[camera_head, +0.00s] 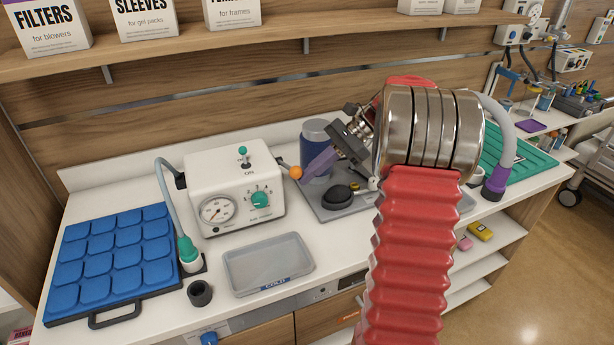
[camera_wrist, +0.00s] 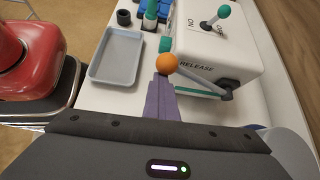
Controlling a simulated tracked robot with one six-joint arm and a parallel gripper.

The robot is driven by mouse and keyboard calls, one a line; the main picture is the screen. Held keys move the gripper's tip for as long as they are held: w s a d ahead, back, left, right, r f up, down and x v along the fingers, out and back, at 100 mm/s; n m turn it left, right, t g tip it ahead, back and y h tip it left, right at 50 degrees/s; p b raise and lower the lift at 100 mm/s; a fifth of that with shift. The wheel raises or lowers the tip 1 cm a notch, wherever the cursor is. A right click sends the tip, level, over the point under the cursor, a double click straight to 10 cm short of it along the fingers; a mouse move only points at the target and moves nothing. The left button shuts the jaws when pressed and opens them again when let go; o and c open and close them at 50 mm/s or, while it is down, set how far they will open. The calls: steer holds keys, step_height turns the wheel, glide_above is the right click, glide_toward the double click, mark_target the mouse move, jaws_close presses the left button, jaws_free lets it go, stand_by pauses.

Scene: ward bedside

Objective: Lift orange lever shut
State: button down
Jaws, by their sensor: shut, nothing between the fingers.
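The orange lever is a grey rod with an orange ball knob (camera_head: 296,172) on the right side of a white box (camera_head: 205,172). In the head view the rod slopes slightly down from the box to the ball. In the wrist view the ball (camera_wrist: 166,63) stands out from the box, and the word RELEASE is printed beside the rod. My gripper (camera_head: 306,176) has purple fingers, shut and empty. Their tips (camera_wrist: 161,82) are right at the ball. I cannot tell whether they touch it.
The box has a gauge, a teal dial and a teal-tipped switch (camera_head: 243,151). A clear tray (camera_head: 270,265) lies in front, with a blue padded mat (camera_head: 112,250) to the left.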

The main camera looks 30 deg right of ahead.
steer(key=shift+w+r, duration=0.15)
steer(key=shift+r, duration=0.3)
steer(key=w+d+r, duration=0.1)
steer(key=d+r, duration=0.3)
steer(key=d, duration=0.4)
steer(key=shift+w+d+r, duration=0.15)
steer(key=shift+w+d, duration=0.05)
steer(key=shift+w, duration=0.05)
stand_by(0.5)
